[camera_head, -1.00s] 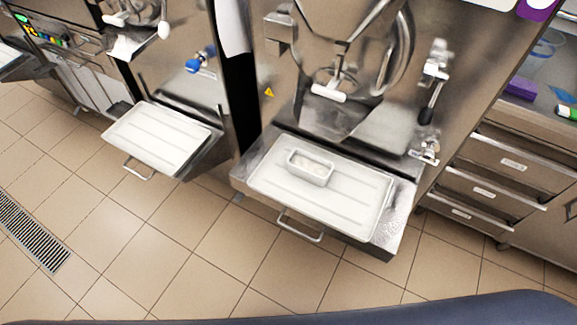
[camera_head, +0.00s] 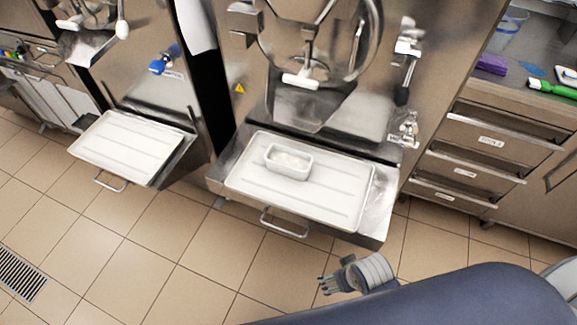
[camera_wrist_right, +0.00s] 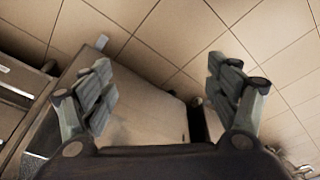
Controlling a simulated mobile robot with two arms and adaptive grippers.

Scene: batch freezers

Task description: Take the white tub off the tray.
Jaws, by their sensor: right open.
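The white tub (camera_head: 289,162) stands upright on the white tray (camera_head: 330,196) of the middle freezer, towards the tray's left back. Something pale lies inside the tub. My right gripper (camera_head: 326,284) is low in the head view, in front of and below the tray, apart from the tub. In the right wrist view its fingers (camera_wrist_right: 165,95) are spread wide with nothing between them. The tub does not show in the wrist view. My left gripper is not in view.
A second freezer with an empty white tray (camera_head: 132,146) stands at the left. A tray handle (camera_head: 284,224) sticks out in front. Drawers (camera_head: 470,172) stand to the right, with a green-handled brush (camera_head: 553,88) on the counter above. The tiled floor in front is clear.

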